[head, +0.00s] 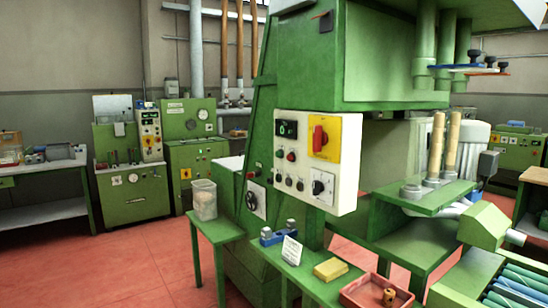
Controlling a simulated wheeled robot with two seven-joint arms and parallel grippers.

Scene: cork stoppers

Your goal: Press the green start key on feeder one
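A large green machine (306,75) fills the middle of the head view. A white control panel (345,165) on its front has a small dark display with green marks (287,129). Below the display are a small greenish button (280,142) and a red button (291,156). Several small dark knobs or buttons (288,181) sit lower. A red switch on a yellow plate (320,139) and a black rotary knob (318,188) are to the right. I cannot read any label naming feeder one or a start key. Neither of my grippers is in view.
A green bench in front of the machine holds a white card (291,250), a yellow block (331,269) and a red tray (353,295). A clear container (203,200) stands on a small green table (215,231). Open red floor (120,265) lies at left.

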